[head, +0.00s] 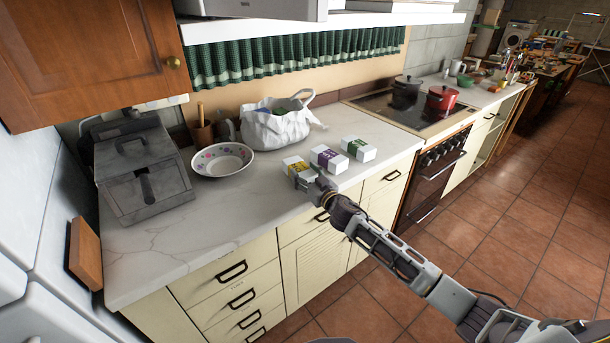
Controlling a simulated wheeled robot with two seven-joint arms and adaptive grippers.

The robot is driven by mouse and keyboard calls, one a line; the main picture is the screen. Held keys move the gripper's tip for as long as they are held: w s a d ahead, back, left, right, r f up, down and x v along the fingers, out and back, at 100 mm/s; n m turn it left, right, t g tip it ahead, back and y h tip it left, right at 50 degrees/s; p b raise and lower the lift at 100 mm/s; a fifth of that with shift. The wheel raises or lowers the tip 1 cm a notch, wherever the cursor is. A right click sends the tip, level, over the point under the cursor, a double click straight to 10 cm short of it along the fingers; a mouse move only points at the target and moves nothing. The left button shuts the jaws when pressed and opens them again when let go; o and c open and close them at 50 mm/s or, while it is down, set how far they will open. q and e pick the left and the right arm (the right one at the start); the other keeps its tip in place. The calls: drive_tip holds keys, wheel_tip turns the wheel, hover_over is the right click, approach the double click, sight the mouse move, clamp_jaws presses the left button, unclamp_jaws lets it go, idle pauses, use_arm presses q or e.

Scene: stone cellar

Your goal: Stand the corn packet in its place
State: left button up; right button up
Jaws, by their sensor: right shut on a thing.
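The corn packet (293,164), a small white box with a yellow label, is at the left end of a short row on the pale marble counter (240,200). Its lettering is too small to read. My right gripper (303,181) reaches in from the lower right and is shut on the near end of this packet, hiding part of it. Whether the packet rests on the counter is hard to tell. A purple-labelled packet (327,159) and a green-labelled packet (358,149) are to its right. My left gripper is out of view.
A flowered bowl (222,160), a white bag (277,127) and a grey slant-lidded box (143,175) stand left and behind. The hob (400,110) with a black pot (405,93) and a red pot (441,100) is to the right. The counter's front left is clear.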

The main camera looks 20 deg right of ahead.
drive_tip(key=o, duration=1)
drive_tip(key=shift+c, duration=0.2)
drive_tip(key=o, duration=0.3)
drive_tip(key=shift+s+f, duration=0.1)
drive_tip(key=shift+s, duration=0.05)
drive_tip(key=shift+v, duration=0.9)
drive_tip(key=shift+d+b+v, duration=0.2)
drive_tip(key=shift+b+v, duration=0.1)
drive_tip(key=shift+v, duration=0.95)
drive_tip(key=shift+s+d, duration=0.2)
drive_tip(key=shift+s, duration=0.35)
drive_tip(key=shift+v, duration=1.25)
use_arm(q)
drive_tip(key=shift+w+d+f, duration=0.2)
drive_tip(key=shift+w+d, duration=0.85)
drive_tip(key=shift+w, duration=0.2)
use_arm(e)
approach(311, 179)
drive_tip(key=shift+s+d, duration=0.1)
drive_tip(key=shift+s, duration=0.3)
